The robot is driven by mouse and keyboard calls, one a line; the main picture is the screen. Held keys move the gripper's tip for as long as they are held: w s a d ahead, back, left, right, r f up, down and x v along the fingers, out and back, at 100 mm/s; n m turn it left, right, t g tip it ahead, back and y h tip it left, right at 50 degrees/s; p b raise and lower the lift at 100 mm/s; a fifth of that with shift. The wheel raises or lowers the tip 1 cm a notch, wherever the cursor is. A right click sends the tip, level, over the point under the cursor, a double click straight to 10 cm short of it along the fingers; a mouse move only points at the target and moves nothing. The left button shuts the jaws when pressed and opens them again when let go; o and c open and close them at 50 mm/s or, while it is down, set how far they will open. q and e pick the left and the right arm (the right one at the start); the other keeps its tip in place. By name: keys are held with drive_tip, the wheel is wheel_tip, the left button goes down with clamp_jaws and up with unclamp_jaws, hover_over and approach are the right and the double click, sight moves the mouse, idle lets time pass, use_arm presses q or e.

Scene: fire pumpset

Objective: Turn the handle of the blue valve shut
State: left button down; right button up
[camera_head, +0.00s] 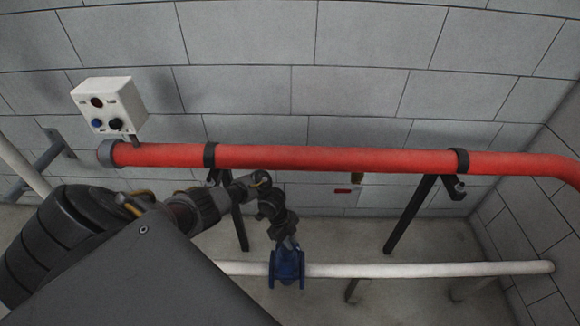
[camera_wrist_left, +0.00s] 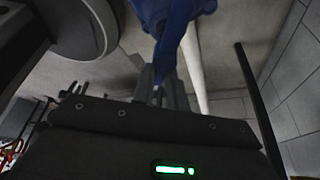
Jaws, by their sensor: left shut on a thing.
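The blue valve (camera_head: 287,268) sits on the white pipe (camera_head: 420,269) below the red pipe, in the lower middle of the head view. My left arm comes in from the left, and my left gripper (camera_head: 289,243) is at the top of the valve. In the left wrist view the blue valve (camera_wrist_left: 172,18) is at the top, with a blue part reaching down between the fingers of my left gripper (camera_wrist_left: 160,88). The gripper is shut on this part, which looks like the valve's handle. My right gripper is not in view.
A thick red pipe (camera_head: 340,159) runs across above the valve on black brackets (camera_head: 410,212). A white control box (camera_head: 110,104) with knobs is on the block wall at the left. Bare floor (camera_head: 330,232) shows behind the white pipe.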

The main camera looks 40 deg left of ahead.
use_arm(q)
drive_tip(key=m+b, duration=0.1)
drive_tip(key=m, duration=0.1)
drive_tip(key=m+g+b, duration=0.1)
drive_tip(key=b, duration=0.1)
drive_tip(key=s+m+g+b, duration=0.1)
drive_tip(key=m, duration=0.1)
drive_tip(key=shift+d+f+m+b, duration=0.1)
drive_tip(key=shift+f+m+b, duration=0.2)
drive_tip(key=shift+b, duration=0.1)
drive_tip(key=m, duration=0.1)
drive_tip(key=m+g+y+b, duration=0.1)
drive_tip(key=m, duration=0.1)
drive_tip(key=shift+s+r, duration=0.15)
drive_tip(key=shift+s, duration=0.1)
drive_tip(key=shift+s+a+m+g+y+b, duration=0.15)
drive_tip(key=shift+m+g+b, duration=0.1)
drive_tip(key=shift+m, duration=0.35)
drive_tip(key=shift+a+m+g+y+b, duration=0.15)
drive_tip(key=shift+m+b, duration=0.1)
drive_tip(key=shift+m, duration=0.35)
drive_tip(key=c, duration=1.4)
unclamp_jaws()
drive_tip(key=shift+r, duration=0.15)
